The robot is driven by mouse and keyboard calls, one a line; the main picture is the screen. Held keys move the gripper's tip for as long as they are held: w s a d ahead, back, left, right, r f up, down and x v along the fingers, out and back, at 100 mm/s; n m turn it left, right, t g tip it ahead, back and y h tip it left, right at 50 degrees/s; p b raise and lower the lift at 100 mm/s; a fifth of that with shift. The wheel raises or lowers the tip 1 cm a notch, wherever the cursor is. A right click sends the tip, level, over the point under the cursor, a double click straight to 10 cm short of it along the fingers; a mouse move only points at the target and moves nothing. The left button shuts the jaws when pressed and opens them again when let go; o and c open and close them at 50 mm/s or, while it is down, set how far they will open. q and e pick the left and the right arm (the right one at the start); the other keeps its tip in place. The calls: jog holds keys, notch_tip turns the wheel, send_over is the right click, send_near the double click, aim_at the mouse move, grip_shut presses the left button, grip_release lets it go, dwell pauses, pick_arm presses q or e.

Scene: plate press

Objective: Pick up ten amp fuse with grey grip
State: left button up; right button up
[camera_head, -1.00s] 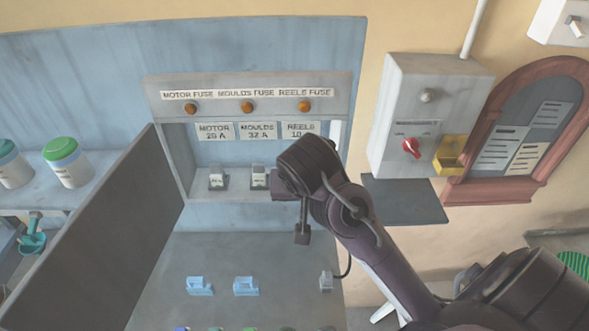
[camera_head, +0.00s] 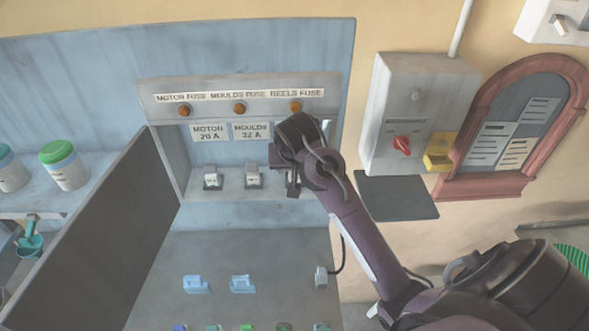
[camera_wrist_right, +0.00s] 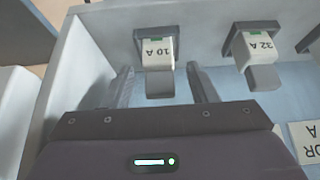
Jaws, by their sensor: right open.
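The ten amp fuse (camera_wrist_right: 158,52) is a white block marked 10 A with a grey grip (camera_wrist_right: 160,82), seated in a dark holder in the right wrist view. My right gripper (camera_wrist_right: 161,85) is open, with one finger on each side of the grey grip and visible gaps between. In the head view my right gripper (camera_head: 292,188) is at the right end of the fuse box shelf and hides this fuse. The 32 A fuse (camera_wrist_right: 258,48) sits beside it, also with a grey grip; it shows in the head view (camera_head: 253,177). My left gripper is out of view.
Another fuse (camera_head: 212,180) sits at the shelf's left. The fuse box (camera_head: 160,97) has side walls. Two light blue pieces (camera_head: 197,284) and a small grey piece (camera_head: 321,277) lie on the bench below. A switch box (camera_head: 415,110) is on the right wall.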

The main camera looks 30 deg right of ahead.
jog(key=shift+f, duration=0.15)
jog(key=c, duration=1.1)
